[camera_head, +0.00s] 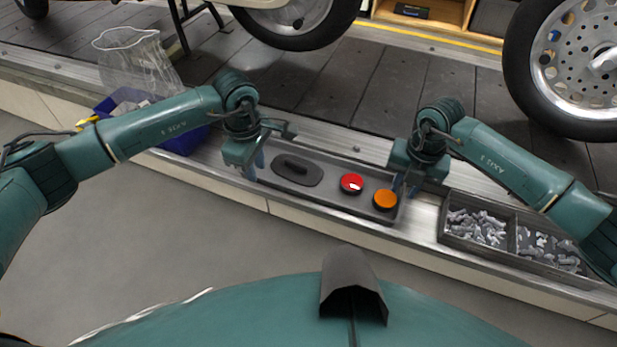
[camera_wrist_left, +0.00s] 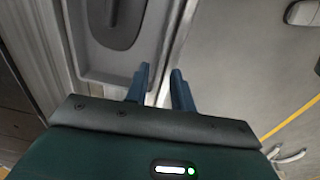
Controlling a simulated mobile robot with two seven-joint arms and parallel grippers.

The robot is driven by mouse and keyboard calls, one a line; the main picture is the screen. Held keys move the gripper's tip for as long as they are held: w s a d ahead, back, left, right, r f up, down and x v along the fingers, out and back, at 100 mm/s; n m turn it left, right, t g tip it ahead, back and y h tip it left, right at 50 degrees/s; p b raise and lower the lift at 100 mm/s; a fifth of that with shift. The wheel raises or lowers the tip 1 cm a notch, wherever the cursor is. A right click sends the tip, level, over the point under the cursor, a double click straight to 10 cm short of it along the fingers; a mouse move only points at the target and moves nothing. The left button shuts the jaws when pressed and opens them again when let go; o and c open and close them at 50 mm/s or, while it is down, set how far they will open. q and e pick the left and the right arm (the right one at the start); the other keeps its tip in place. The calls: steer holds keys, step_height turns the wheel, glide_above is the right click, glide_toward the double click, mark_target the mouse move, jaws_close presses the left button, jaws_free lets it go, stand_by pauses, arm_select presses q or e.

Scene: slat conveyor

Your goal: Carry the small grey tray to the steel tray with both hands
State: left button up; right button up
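A small grey tray (camera_head: 329,181) lies on the metal ledge in the head view. It holds a dark oval piece with a raised grip (camera_head: 297,170), a red button (camera_head: 352,183) and an orange button (camera_head: 385,198). My left gripper (camera_head: 252,168) is at the tray's left end. In the left wrist view its two blue fingers (camera_wrist_left: 160,85) stand apart near the tray's edge, open. My right gripper (camera_head: 405,188) is at the tray's right end, beside the orange button; its finger gap is too small to tell. I cannot pick out a separate steel tray with certainty.
A divided grey bin (camera_head: 512,232) with metal parts stands to the right on the ledge. A blue crate (camera_head: 185,142) and a clear bag (camera_head: 135,65) are at the left. Dark conveyor slats (camera_head: 370,80) with wheels run behind. Open floor (camera_head: 130,235) lies in front.

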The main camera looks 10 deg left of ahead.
arm_select(q)
step_height(320, 180, up, 5)
steer(key=shift+r, duration=0.2)
arm_select(e)
step_height(320, 180, up, 12)
steer(key=shift+s+d, duration=0.15)
steer(key=shift+d, duration=0.25)
stand_by(0.5)
